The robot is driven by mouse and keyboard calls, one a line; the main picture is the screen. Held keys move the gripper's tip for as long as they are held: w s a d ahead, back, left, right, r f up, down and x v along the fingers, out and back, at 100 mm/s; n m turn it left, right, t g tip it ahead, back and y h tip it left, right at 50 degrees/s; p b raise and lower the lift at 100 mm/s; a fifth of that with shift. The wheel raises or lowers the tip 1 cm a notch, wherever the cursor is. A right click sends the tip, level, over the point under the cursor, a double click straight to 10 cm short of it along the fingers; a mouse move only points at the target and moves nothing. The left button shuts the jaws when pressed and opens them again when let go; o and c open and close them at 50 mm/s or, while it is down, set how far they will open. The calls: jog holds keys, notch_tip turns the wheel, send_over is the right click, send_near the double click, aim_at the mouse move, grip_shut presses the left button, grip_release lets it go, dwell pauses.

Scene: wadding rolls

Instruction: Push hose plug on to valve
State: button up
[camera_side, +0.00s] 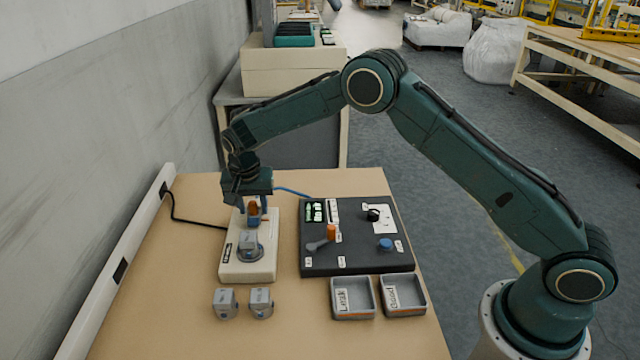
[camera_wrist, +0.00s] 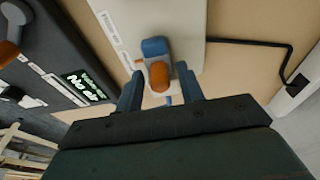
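My gripper (camera_side: 254,206) points down over the back half of the cream test stand (camera_side: 233,265). An orange and blue fitting (camera_side: 253,209) is between its fingers. In the wrist view, my gripper (camera_wrist: 160,70) has one finger on each side of this fitting, with the orange end (camera_wrist: 159,76) facing the camera. Whether the fingers press on it is unclear. A blue hose (camera_side: 290,191) runs from behind my gripper toward the panel; its end is hidden. A grey valve block (camera_side: 249,240) sits on the stand in front of the gripper.
Two grey blocks (camera_side: 225,303) (camera_side: 261,303) lie in front of the stand. A dark control panel (camera_side: 350,262) and trays marked Leak (camera_side: 353,313) and Good (camera_side: 404,311) are to the right. The panel display (camera_wrist: 86,87) reads "No air". A black cable (camera_side: 190,221) crosses the left tabletop.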

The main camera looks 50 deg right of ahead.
aim_at(250, 217)
jog(key=c, duration=0.5)
jog(key=shift+a, duration=0.1)
jog(key=shift+s+a, duration=1.55)
jog(key=shift+s, duration=0.1)
dwell(0.3)
jog(key=o, duration=0.5)
